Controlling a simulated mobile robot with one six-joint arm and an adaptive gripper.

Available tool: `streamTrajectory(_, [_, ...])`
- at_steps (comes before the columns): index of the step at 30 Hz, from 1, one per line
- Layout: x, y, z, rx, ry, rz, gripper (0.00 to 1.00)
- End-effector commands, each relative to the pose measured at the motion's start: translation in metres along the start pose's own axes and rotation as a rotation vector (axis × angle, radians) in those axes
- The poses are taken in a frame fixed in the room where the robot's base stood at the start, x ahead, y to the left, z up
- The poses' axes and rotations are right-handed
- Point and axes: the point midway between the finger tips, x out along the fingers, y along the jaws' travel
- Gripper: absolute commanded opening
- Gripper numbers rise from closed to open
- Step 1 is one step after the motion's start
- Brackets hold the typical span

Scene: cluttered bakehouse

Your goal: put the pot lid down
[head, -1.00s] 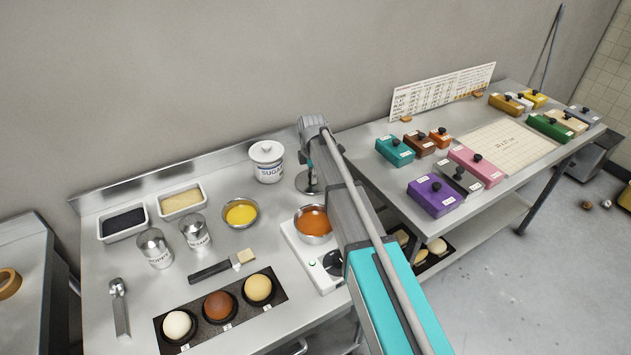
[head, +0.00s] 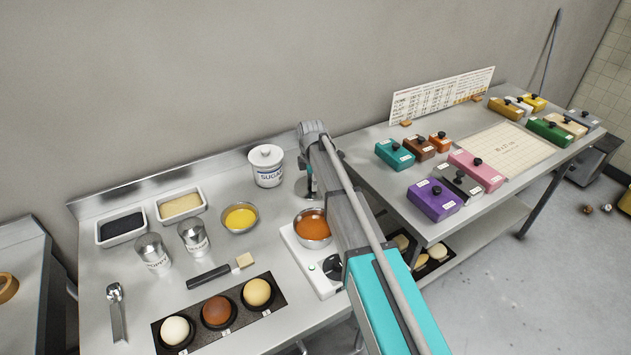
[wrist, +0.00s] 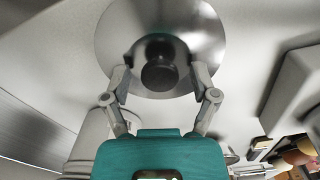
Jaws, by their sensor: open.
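The pot lid (head: 302,189) is a round, shiny metal disc on the steel worktop, between the sugar canister and the pan of orange liquid. My arm partly covers it in the head view. In the wrist view the lid (wrist: 207,42) lies in front of my gripper, with its black knob (wrist: 160,73) between the fingers. My gripper (wrist: 160,80) is open, with a gap between each finger and the knob. In the head view my gripper is mostly hidden behind my arm.
The sugar canister (head: 267,167) stands close behind the lid. The pan of orange liquid (head: 313,239) sits on a white hotplate (head: 303,262) in front. A bowl of yellow liquid (head: 240,228) is to the left. Bare worktop lies between the bowl and the lid.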

Motion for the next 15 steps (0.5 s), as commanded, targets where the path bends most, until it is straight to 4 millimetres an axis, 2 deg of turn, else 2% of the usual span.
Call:
streamTrajectory(8, [-0.002, 0.000, 0.000, 0.000, 0.000, 0.000, 0.77])
streamTrajectory(15, [-0.011, 0.000, 0.000, -0.001, 0.000, 0.000, 0.77])
